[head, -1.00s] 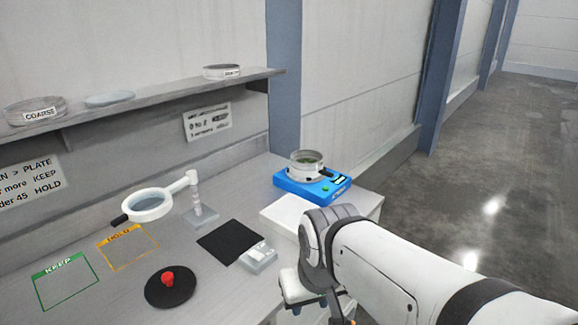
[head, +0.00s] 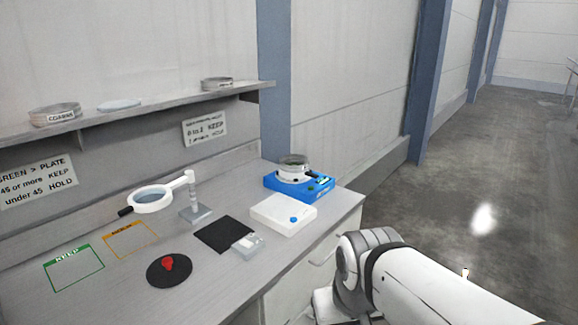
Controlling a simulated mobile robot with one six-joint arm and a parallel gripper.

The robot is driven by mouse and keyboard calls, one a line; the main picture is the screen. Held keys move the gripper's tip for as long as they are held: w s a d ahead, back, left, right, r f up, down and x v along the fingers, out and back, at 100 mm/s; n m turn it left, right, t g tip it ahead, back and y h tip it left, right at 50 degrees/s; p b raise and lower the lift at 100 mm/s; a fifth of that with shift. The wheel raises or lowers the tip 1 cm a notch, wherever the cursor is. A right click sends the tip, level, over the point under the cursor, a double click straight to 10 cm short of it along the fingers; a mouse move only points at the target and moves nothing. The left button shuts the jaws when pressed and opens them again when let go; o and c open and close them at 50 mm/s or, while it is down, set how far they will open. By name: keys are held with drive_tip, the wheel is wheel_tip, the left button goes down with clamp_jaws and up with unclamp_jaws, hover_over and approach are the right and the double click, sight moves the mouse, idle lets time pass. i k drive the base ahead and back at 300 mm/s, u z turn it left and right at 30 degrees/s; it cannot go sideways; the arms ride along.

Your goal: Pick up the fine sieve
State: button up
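A labelled sieve (head: 217,83) sits at the right end of the wall shelf; its label is too small to read. Another sieve (head: 55,114), labelled COARSE, sits at the shelf's left end. A round metal sieve or pan (head: 293,168) rests on the blue device at the back right of the bench. I cannot tell from the labels which one is the fine sieve. My gripper (head: 338,314) is low at the bottom of the head view, beside the bench's front edge and well away from the sieves. Its fingers are cut off or hidden.
A pale disc (head: 119,105) lies on the shelf (head: 170,104). The bench holds the blue device (head: 312,191), a white box (head: 283,213), a magnifier (head: 152,199), a black mat (head: 220,234) and a black disc with a red knob (head: 168,271). Open floor (head: 465,190) lies right.

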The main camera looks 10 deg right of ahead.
sight(302, 161)
drive_tip(key=z, duration=0.1)
drive_tip(key=i, duration=0.5)
drive_tip(key=z, duration=2.4)
drive_tip(key=i, duration=2.3)
drive_tip(key=u, duration=1.35)
